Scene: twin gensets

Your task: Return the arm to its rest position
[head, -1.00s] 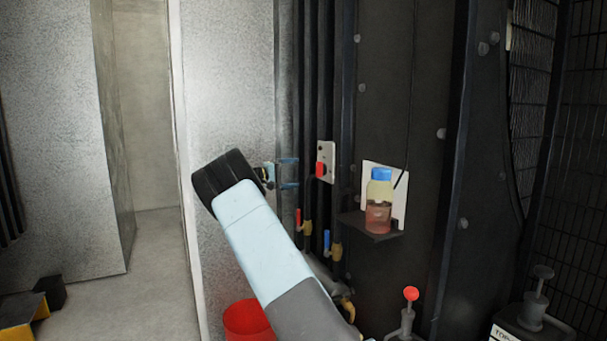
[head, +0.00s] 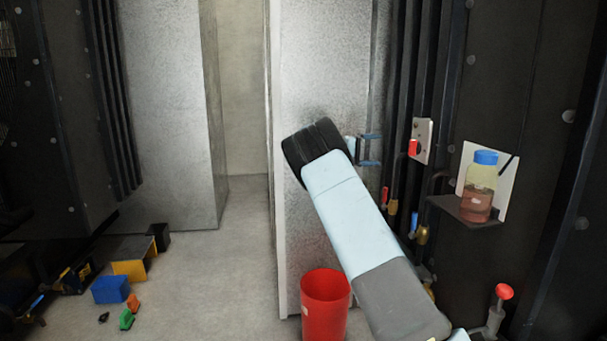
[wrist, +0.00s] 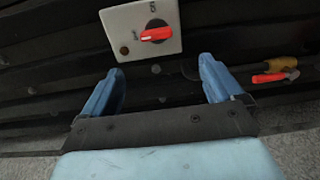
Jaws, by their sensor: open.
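My arm crosses the head view from the lower right up to the middle, with its light blue and grey links in front of the grey wall. My gripper (head: 371,150) shows small at the far side of the black wrist joint, near the dark ribbed panel. In the wrist view the two blue fingers of my gripper (wrist: 160,88) stand wide apart with nothing between them. Beyond the fingers is a pale switch plate (wrist: 130,17) with a red rotary knob (wrist: 157,34). The plate also shows in the head view (head: 424,135).
A bottle with a blue cap (head: 479,188) stands on a small shelf (head: 447,208) at right. Red and blue-handled valves (head: 413,225) sit below the switch. A red bucket (head: 325,302) stands on the floor. Floor between is clear.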

